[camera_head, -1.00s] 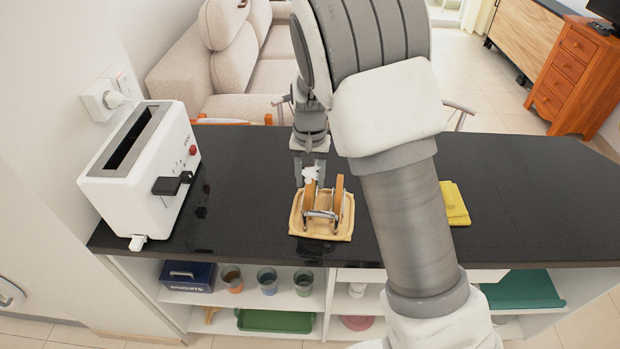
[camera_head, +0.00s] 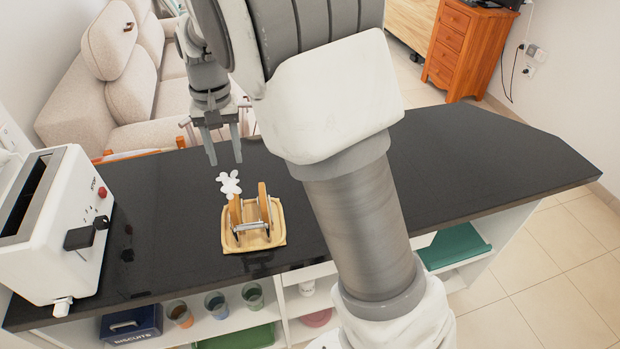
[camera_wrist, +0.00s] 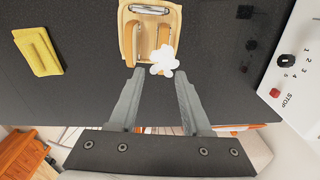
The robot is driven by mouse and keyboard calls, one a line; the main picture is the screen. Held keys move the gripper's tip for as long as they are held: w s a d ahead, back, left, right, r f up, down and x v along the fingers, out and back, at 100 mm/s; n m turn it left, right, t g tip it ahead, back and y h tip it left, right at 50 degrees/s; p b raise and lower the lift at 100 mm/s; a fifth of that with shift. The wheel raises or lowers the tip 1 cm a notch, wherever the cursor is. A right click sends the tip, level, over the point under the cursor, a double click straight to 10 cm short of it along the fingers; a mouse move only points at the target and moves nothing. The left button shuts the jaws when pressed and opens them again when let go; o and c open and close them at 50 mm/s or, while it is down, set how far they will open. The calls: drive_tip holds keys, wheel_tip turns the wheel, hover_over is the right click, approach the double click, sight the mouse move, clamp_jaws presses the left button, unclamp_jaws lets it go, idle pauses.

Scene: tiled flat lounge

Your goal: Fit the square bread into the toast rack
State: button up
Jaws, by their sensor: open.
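The toast rack (camera_head: 253,226), with metal wire, stands on a wooden tray (camera_head: 279,239) on the dark counter. Two orange-brown upright slices are in the rack: a left slice (camera_head: 235,211) and a right slice (camera_head: 263,203). The rack and slices also show at the top of the wrist view. A white, rounded-lobed piece (camera_head: 229,183) sits at the top of the left slice; I cannot tell how it is joined. My gripper (camera_head: 225,162) is open and empty, just above and behind the white piece, with its fingers apart from it.
A white toaster (camera_head: 65,225) stands on the counter's left end. A yellow folded item (camera_wrist: 38,50) lies on the counter in the wrist view. The counter (camera_head: 480,165) right of my arm is clear. A sofa (camera_head: 110,95) is behind.

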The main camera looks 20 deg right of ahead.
drive_tip(key=s+d+r+t+y, duration=0.1)
drive_tip(key=s+d+r+t, duration=0.1)
drive_tip(key=s+d+r, duration=0.6)
drive_tip(key=s+d+t, duration=0.1)
drive_tip(key=s+d, duration=0.1)
drive_tip(key=s, duration=0.6)
drive_tip(key=s+d+r+n+t+h, duration=0.1)
drive_tip(key=s+d+t, duration=0.1)
drive_tip(key=s, duration=0.6)
drive_tip(key=shift+s+d+r, duration=0.15)
drive_tip(key=shift+d+r, duration=0.1)
drive_tip(key=shift+d, duration=0.45)
